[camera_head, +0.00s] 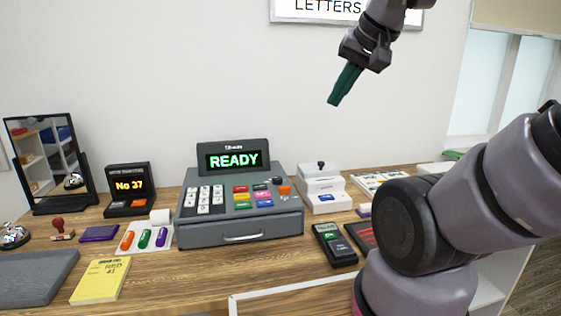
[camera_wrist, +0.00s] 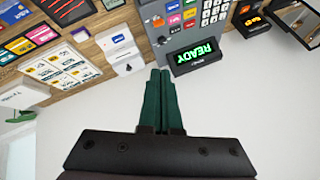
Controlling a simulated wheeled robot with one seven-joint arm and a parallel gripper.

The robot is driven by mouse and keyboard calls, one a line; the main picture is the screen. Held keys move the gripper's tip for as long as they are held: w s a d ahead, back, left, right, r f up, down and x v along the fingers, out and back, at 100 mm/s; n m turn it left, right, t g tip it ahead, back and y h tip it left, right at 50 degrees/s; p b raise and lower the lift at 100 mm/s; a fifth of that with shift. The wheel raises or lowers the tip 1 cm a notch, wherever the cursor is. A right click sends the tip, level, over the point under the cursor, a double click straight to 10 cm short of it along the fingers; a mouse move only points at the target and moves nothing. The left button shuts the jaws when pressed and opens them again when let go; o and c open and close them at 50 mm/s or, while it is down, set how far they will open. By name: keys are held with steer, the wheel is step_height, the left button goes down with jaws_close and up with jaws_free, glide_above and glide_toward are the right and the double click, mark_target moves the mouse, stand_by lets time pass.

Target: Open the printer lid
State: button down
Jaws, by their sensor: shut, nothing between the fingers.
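A small white box-shaped device, which looks like the printer (camera_head: 325,200), stands on the wooden counter just right of the cash register. Its top part, which looks like the lid (camera_head: 314,171), bears a dark knob (camera_head: 321,165) and appears closed. A blue label is on its front. The printer also shows in the wrist view (camera_wrist: 122,58), left of the fingertips. My gripper (camera_head: 333,102) is high above the counter in front of the wall, well above the printer and apart from it. Its green fingers (camera_wrist: 160,72) are together with nothing between them.
The grey cash register (camera_head: 240,228) with a READY display stands left of the printer. A card terminal (camera_head: 334,244) stands in front of the printer. Cards (camera_head: 378,182) lie to its right. My arm hides part of the counter's right side. The air above the printer is free.

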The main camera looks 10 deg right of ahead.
steer(key=w+f+m+y, duration=0.1)
steer(key=w+f+m, duration=0.2)
steer(key=w+m, duration=0.7)
steer(key=m+g+h, duration=0.1)
steer(key=m+h, duration=0.2)
steer(key=m, duration=2)
glide_above(322, 172)
steer(key=s, duration=0.6)
step_height(322, 172, down, 18)
steer(key=x, duration=0.9)
steer(key=shift+s+d+f, duration=0.1)
steer(key=shift+f, duration=0.05)
